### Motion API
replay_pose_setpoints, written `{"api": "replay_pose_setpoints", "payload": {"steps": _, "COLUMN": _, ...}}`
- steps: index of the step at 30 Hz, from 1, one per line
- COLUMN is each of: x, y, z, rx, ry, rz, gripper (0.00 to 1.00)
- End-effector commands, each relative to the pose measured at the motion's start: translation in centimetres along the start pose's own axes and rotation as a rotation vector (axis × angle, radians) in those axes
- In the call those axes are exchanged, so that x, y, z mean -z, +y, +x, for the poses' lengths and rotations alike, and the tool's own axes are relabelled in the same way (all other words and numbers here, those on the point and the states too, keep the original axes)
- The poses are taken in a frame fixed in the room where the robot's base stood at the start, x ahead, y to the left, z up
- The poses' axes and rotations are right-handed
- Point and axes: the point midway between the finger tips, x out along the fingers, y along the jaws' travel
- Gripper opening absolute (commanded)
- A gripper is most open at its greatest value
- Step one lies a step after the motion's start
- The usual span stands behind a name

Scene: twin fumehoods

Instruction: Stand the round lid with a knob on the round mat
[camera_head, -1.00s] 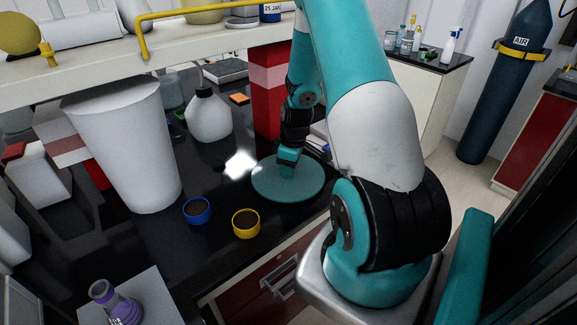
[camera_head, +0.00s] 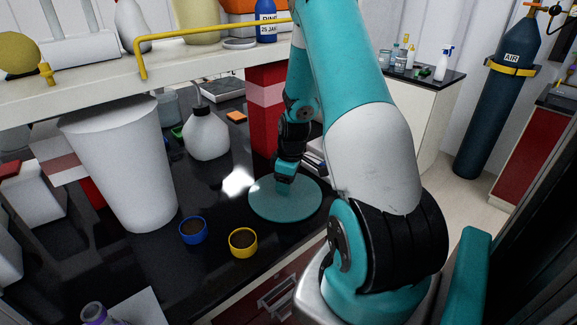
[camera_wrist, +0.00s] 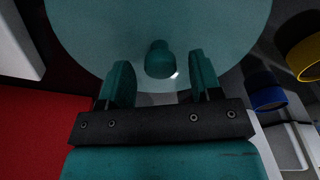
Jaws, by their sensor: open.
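The round lid (camera_head: 300,207) is a flat pale-teal disc lying on the black counter. In the wrist view, the lid (camera_wrist: 100,40) fills the upper middle, and its darker teal knob (camera_wrist: 160,60) stands between my two fingers. My gripper (camera_head: 284,179) is above the middle of the lid. In the wrist view, my gripper (camera_wrist: 160,72) is open, with a gap on each side of the knob. In the head view the gripper hides most of the knob. I cannot make out the round mat in either view.
A blue ring-shaped cap (camera_head: 193,230) and a yellow one (camera_head: 243,242) lie left of the lid. A large white bucket (camera_head: 125,170) and a white bottle (camera_head: 206,135) stand further left. A red-and-white post (camera_head: 266,110) is behind. The shelf with a yellow rail (camera_head: 210,33) overhangs the back.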

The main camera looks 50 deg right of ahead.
Motion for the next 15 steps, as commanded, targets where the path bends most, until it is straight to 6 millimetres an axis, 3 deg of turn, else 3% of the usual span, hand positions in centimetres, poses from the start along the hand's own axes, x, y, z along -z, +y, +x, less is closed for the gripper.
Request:
{"api": "replay_pose_setpoints", "payload": {"steps": 9, "x": 0.0, "y": 0.1, "z": -6.8, "rx": -0.006, "ry": 0.004, "rz": 0.000, "gripper": 0.59}}
{"api": "replay_pose_setpoints", "payload": {"steps": 15, "x": 0.0, "y": 0.0, "z": -9.7, "rx": -0.002, "ry": 0.002, "rz": 0.000, "gripper": 0.59}}
